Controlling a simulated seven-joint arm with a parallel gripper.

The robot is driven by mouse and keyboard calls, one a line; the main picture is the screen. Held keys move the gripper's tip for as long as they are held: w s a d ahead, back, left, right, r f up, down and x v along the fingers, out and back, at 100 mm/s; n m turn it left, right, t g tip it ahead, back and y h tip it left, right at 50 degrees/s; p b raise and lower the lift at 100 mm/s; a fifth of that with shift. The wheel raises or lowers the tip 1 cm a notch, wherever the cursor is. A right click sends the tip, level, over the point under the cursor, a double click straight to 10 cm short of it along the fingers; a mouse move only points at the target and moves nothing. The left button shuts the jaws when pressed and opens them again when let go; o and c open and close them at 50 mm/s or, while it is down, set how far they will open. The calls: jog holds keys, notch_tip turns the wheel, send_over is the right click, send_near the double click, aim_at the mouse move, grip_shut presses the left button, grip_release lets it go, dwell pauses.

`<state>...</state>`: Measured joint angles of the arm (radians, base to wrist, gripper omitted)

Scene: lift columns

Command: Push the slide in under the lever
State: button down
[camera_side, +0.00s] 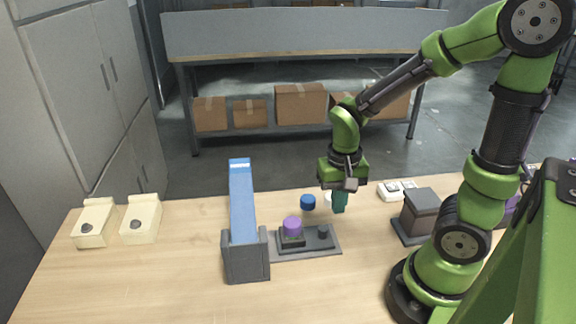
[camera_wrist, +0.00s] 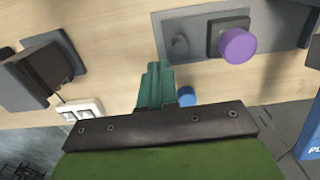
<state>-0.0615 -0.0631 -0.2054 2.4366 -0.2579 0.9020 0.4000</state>
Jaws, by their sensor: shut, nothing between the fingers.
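The blue lever (camera_side: 241,200) runs back from a grey bracket (camera_side: 245,262) at its near end; part of it also shows in the wrist view (camera_wrist: 311,152). A grey plate (camera_side: 326,249) lies right of the bracket. On it sits the slide, a dark block (camera_side: 292,241) carrying a purple cylinder (camera_side: 292,224), beside the bracket rather than under the lever. A dark knob (camera_side: 323,232) stands on the plate right of the slide. My gripper (camera_side: 339,210), with teal fingers, is shut and empty, behind and right of the knob. The fingers also show in the wrist view (camera_wrist: 157,70), apart from the slide.
A small blue cylinder (camera_side: 307,202) stands close left of my gripper. A white switch box (camera_side: 397,189) and a dark grey box (camera_side: 420,207) are to the right. Two cream blocks (camera_side: 140,219) (camera_side: 95,224) stand far left. The table's front is clear.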

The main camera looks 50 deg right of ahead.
aim_at(292, 222)
jog(key=shift+f, duration=3.4)
jog(key=shift+w+a, duration=3.8)
jog(key=shift+s+d, duration=0.2)
jog(key=shift+r, duration=3)
